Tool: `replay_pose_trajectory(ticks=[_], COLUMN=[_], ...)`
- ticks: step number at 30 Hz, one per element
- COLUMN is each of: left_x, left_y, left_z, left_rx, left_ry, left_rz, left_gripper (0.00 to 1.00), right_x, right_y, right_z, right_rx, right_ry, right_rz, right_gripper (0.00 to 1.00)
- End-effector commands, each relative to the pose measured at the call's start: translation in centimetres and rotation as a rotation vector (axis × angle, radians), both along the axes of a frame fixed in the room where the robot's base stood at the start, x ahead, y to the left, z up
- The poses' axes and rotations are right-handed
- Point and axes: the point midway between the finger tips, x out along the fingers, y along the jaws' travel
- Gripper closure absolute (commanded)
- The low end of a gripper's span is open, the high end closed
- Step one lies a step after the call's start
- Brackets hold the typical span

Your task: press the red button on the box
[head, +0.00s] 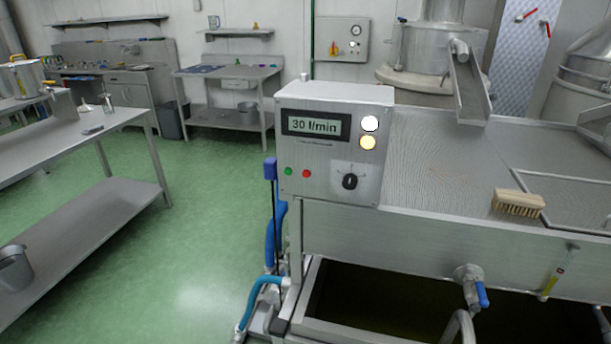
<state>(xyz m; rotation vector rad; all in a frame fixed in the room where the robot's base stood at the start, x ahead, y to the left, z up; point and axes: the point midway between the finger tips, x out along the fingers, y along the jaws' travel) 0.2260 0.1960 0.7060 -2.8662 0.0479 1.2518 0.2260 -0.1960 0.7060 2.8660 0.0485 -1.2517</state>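The box (318,165) is a grey metal control box at the near left corner of the steel machine, with its front facing me. Its red button (306,173) is small and sits low on the front panel, just right of a small green button (289,171). A display (316,125) on the box reads 30 l/min. Nothing covers the red button. Neither of my grippers is in view.
A wooden brush (518,203) lies on the machine's steel top (430,160). A tap with a blue handle (482,294) sticks out of its front. Blue hoses (270,245) run below the box. A steel table (80,140) stands at left; green floor between is clear.

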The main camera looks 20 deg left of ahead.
Motion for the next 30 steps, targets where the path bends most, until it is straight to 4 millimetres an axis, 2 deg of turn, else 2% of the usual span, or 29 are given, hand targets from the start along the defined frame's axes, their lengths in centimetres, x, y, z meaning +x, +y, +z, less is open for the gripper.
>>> replay_pose_trajectory(ticks=[1, 6, 8, 30], left_x=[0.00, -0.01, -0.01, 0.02], left_y=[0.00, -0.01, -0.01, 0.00], left_z=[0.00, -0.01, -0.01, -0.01], left_rx=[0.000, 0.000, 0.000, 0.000], left_ry=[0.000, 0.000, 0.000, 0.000], left_rz=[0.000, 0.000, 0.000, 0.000], left_gripper=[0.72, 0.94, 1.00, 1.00], right_x=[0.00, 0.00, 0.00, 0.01], right_y=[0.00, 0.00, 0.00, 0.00], right_z=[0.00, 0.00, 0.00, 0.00], right_rx=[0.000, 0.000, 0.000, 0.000], right_ry=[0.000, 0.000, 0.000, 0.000], right_rz=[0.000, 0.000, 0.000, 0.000], right_gripper=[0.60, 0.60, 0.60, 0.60])
